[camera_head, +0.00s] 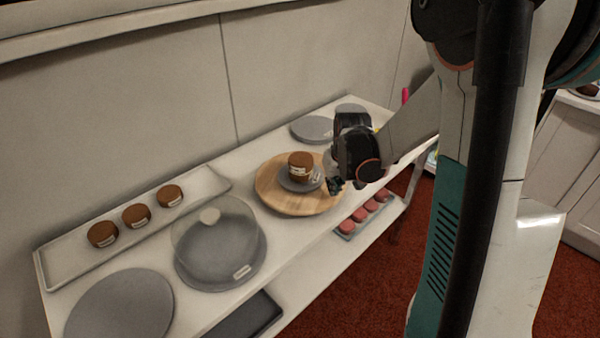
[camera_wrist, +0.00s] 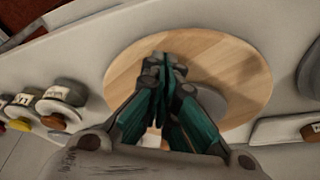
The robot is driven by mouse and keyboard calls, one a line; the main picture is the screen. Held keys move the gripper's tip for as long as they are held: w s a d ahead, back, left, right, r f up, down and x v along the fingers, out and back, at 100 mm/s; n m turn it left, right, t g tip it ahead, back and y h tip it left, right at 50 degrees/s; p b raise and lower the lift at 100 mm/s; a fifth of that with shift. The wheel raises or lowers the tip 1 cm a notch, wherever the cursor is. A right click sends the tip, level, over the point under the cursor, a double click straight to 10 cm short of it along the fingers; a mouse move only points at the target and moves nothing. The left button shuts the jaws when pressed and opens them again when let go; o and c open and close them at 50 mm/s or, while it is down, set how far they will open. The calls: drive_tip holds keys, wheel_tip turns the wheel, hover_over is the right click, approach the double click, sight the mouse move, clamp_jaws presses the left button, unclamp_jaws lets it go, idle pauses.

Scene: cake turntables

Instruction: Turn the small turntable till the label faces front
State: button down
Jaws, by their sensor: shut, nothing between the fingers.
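The small turntable (camera_head: 291,185) is a grey disc lying on a larger round wooden board (camera_head: 272,199). A brown cake (camera_head: 301,162) with a pale label (camera_head: 298,170) stands on the grey disc. In the head view the label is on the cake's near side, turned somewhat left. My gripper (camera_head: 334,186) is shut and empty at the right edge of the grey disc; whether it touches the disc I cannot tell. In the wrist view the shut fingers (camera_wrist: 166,68) are over the wooden board (camera_wrist: 235,65) and hide most of the cake. Part of the grey disc (camera_wrist: 213,100) shows beside them.
A tray (camera_head: 215,181) with three small brown cakes (camera_head: 136,215) lies along the back left. A clear dome (camera_head: 218,240) stands front left, beside a bare grey disc (camera_head: 120,305). Another grey disc (camera_head: 311,128) is behind the board. Pink cakes (camera_head: 370,206) sit on a lower shelf.

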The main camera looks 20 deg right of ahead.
sight(312, 204)
drive_tip(key=shift+f+b, duration=0.9)
drive_tip(key=shift+f, duration=0.3)
drive_tip(key=shift+a, duration=0.15)
drive_tip(key=shift+s+a, duration=0.2)
drive_tip(key=shift+a, duration=0.6)
drive_tip(key=shift+s+a, duration=0.2)
drive_tip(key=shift+a, duration=0.55)
drive_tip(key=shift+a, duration=0.15)
drive_tip(key=shift+a, duration=1.55)
drive_tip(key=shift+r+p, duration=1)
drive_tip(key=shift+r, duration=0.5)
